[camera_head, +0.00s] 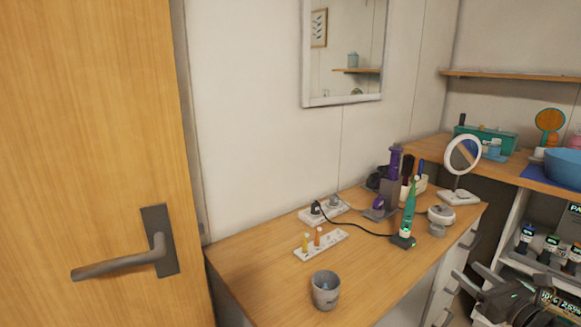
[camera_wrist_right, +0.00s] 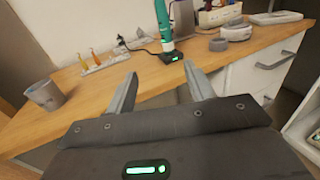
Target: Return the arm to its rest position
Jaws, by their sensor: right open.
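My right gripper (camera_head: 466,283) is at the lower right of the head view, in front of the wooden counter (camera_head: 270,262) and beside its drawers. In the right wrist view my right gripper (camera_wrist_right: 160,76) has its two fingers spread, with nothing between them. The fingers point toward the counter's front edge and look clear of it. Part of my right arm (camera_head: 545,305) shows in the bottom right corner. My left gripper is in neither view.
A grey cup (camera_head: 325,289) stands near the counter's front. A green toothbrush (camera_head: 409,212) stands upright on a charger with a cord to a power strip (camera_head: 324,212). A round mirror (camera_head: 463,155) is behind. A door handle (camera_head: 120,262) is at left.

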